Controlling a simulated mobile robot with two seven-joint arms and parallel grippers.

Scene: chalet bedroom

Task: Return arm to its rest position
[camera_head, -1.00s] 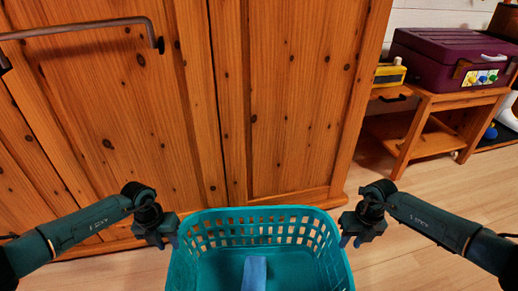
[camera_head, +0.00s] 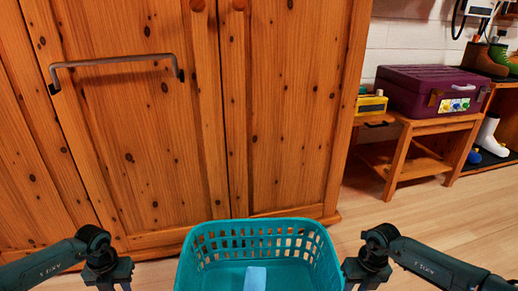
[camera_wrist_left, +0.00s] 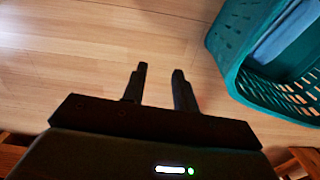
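My left gripper (camera_head: 112,284) is at the bottom left of the head view, to the left of the teal basket (camera_head: 265,227) and apart from it. In the left wrist view its two fingers (camera_wrist_left: 160,72) stand apart with nothing between them, above the wooden floor. My right gripper (camera_head: 364,284) is beside the basket's right side in the head view. Its fingertips are cut off by the lower edge, so its opening cannot be told. A light blue item (camera_head: 255,278) lies in the basket and also shows in the left wrist view (camera_wrist_left: 284,36).
A wooden wardrobe (camera_head: 290,120) with a metal bar handle (camera_head: 115,62) stands just behind the basket. The floor (camera_head: 430,220) at right is clear.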

